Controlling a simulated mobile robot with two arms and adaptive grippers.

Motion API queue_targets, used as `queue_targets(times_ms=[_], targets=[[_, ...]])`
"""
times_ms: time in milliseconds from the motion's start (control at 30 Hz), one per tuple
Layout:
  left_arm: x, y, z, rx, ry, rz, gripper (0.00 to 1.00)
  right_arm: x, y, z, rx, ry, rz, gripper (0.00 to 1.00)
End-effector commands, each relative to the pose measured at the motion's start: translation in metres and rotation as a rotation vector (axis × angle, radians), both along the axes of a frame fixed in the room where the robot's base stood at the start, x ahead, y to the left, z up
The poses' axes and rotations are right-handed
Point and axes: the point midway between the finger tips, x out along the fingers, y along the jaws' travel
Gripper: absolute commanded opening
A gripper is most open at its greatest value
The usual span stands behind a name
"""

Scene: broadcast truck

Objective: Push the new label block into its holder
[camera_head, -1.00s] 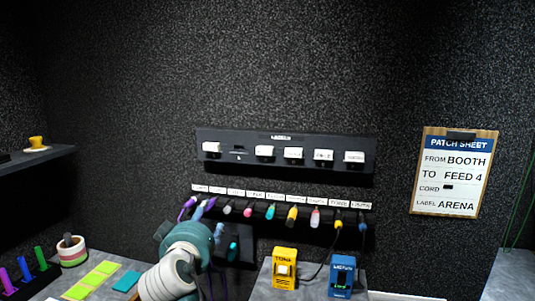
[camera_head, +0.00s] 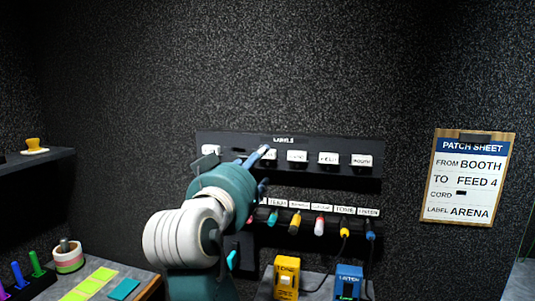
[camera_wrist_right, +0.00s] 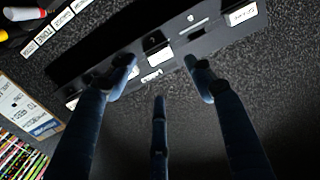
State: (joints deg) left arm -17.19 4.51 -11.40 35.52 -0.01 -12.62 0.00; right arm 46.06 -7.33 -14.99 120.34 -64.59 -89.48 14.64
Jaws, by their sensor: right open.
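A dark label rack (camera_head: 316,143) on the wall holds a row of white label blocks, such as one at the far left (camera_head: 210,150) and one at the far right (camera_head: 362,161). My right gripper (camera_head: 238,159) is in front of the rack's left part, fingers spread and empty. It hides the second position, which looked dark and without a white face earlier. In the right wrist view the gripper (camera_wrist_right: 160,70) is open, with a white block (camera_wrist_right: 160,55) beyond its fingers. No contact is clear. I cannot tell which block is new. My left gripper is out of view.
Below the rack hang several coloured cord plugs (camera_head: 295,222) under a label strip. A yellow box (camera_head: 287,277) and a blue box (camera_head: 346,283) stand below them. A patch sheet (camera_head: 468,180) on the right reads label ARENA.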

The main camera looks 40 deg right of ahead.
Motion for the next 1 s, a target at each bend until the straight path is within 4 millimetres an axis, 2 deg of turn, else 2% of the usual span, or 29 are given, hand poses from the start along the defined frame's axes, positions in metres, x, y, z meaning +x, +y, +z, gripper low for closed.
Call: queue_targets(times_ms=[533, 733, 1000], targets=[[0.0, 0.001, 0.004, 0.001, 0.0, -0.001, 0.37, 0.046, -0.054, 0.0, 0.001, 0.002, -0.001, 0.53], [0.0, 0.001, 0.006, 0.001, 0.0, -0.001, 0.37, 0.054, -0.063, 0.0, 0.001, 0.002, 0.0, 0.53], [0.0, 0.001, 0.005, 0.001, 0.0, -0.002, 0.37, 0.055, -0.065, 0.0, 0.0, 0.0, 0.001, 0.53]])
